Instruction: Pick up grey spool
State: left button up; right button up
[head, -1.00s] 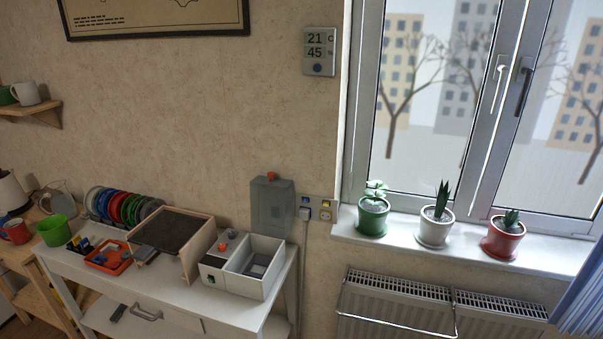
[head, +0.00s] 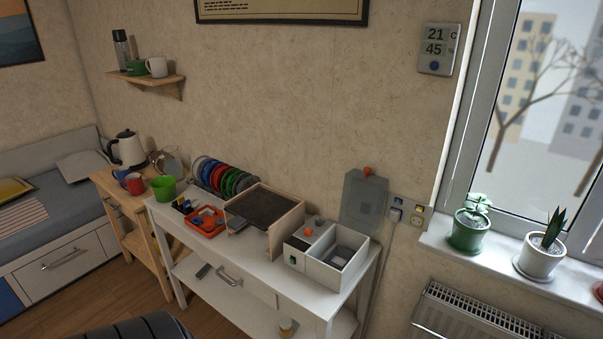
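A row of several spools stands upright in a rack at the back left of the white table (head: 165,222). A grey spool (head: 198,166) seems to be at the left end of the row, and another greyish one (head: 247,183) at the right end. Blue, red, green and dark spools (head: 222,178) stand between them and overlap, so much of each is hidden. Neither of my grippers shows in the head view.
A dark-topped wooden box (head: 262,207), a white divided box (head: 333,256) and a red tray (head: 206,221) share the tabletop. A green cup (head: 163,187) is at the left. A windowsill with plants (head: 468,228) is at the right.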

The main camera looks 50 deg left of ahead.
aim_at(245, 183)
jog(key=u, duration=1.95)
jog(key=i+j+z, duration=0.15)
jog(key=i+j, duration=0.4)
